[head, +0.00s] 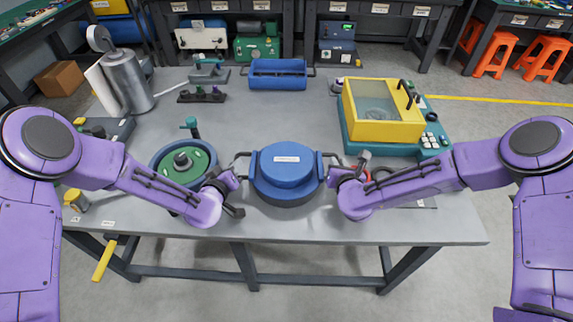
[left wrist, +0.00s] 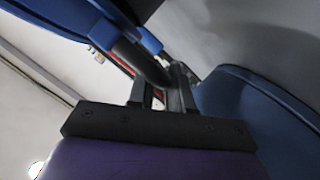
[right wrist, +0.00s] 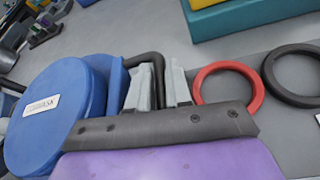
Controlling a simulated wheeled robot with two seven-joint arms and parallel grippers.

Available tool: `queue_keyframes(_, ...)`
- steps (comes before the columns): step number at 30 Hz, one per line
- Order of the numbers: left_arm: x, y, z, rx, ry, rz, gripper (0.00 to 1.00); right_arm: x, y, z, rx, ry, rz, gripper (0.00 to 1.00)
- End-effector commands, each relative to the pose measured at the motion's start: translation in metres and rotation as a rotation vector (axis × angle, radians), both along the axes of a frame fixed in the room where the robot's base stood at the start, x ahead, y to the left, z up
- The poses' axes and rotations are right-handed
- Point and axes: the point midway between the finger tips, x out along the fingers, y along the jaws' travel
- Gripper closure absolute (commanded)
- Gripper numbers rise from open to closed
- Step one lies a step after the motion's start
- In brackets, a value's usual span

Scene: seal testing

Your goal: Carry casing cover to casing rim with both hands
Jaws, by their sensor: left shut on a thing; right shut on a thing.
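The casing cover (head: 286,165) is a blue round lid with a white label and a dark handle on each side. It is at the front middle of the table, and it also shows in the right wrist view (right wrist: 60,115). My left gripper (head: 236,178) is shut on its left handle. My right gripper (head: 334,177) is shut on its right handle, with the fingers around the bar in the right wrist view (right wrist: 158,85). The casing (head: 160,160), with a blue rim and green inside, stands left of the cover, partly hidden by my left arm.
A yellow-topped tester (head: 383,128) on a teal base stands at the right. A blue tray (head: 277,80) is at the back. A red ring (right wrist: 225,68) and black ring (right wrist: 290,62) lie right of the cover. The table middle behind the cover is clear.

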Motion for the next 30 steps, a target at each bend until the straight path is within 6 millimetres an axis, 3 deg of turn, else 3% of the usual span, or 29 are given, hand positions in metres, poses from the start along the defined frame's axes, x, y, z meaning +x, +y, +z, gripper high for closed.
queue_keyframes(12, 0.0, 0.0, 0.003, 0.0, -0.002, -0.001, 1.0, 0.001, 0.0, 0.005, 0.001, -0.004, -0.001, 1.0)
queue_keyframes(24, 0.0, 0.0, 0.048, 0.001, -0.002, -0.001, 1.0, 0.001, 0.0, 0.049, 0.0, -0.004, -0.002, 1.0)
queue_keyframes(30, 0.0, 0.0, 0.052, 0.001, -0.001, -0.001, 1.0, 0.001, 0.0, 0.053, 0.0, -0.003, -0.002, 1.0)
